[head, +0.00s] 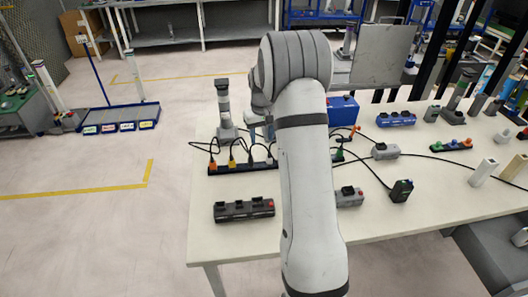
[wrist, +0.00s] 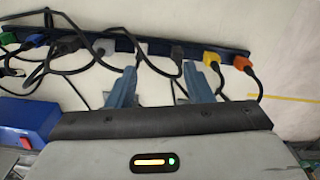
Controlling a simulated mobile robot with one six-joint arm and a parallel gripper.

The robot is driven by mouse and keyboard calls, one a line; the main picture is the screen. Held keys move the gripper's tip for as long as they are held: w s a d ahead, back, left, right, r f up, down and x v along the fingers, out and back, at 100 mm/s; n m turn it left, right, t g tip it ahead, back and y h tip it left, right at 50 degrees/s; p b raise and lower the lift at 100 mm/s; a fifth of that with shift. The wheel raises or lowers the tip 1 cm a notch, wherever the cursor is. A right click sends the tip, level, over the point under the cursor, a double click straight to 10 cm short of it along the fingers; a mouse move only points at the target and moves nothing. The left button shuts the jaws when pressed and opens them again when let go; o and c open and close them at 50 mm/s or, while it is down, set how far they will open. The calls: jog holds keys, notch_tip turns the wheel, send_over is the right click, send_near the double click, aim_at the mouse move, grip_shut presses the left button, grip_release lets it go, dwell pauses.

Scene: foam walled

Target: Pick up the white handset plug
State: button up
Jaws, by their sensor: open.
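A dark power strip (head: 222,170) lies near the left side of the table and shows as a blue-black bar in the wrist view (wrist: 290,68). A small white piece (wrist: 142,47) sits on it, ahead of the gap between my fingers and nearer the left one; it looks like the white plug, but its cable is unclear. A light grey plug (wrist: 106,46) is just left of it, and a dark plug (wrist: 177,53) just right. My gripper (wrist: 160,68) is open, with nothing seen between its blue fingers. In the head view my arm mostly hides it.
Yellow (wrist: 211,58) and orange (wrist: 242,63) plugs share the strip. Black cables loop close around my fingers. A blue box (head: 342,110) stands behind my arm, and a grey post (head: 225,105) is behind the strip. A black switch block (head: 244,210) lies in front.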

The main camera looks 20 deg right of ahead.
jog(key=p, duration=0.1)
send_over(269, 157)
jog(key=w, duration=0.1)
notch_tip(269, 157, down, 5)
jog(key=shift+w+f, duration=0.1)
jog(key=f+p, duration=0.1)
jog(key=f, duration=0.3)
jog(key=f+p, duration=0.2)
jog(key=f, duration=0.1)
jog(key=shift+d+f, duration=0.2)
jog(key=shift+f, duration=0.2)
jog(key=shift+c, duration=0.4)
grip_shut()
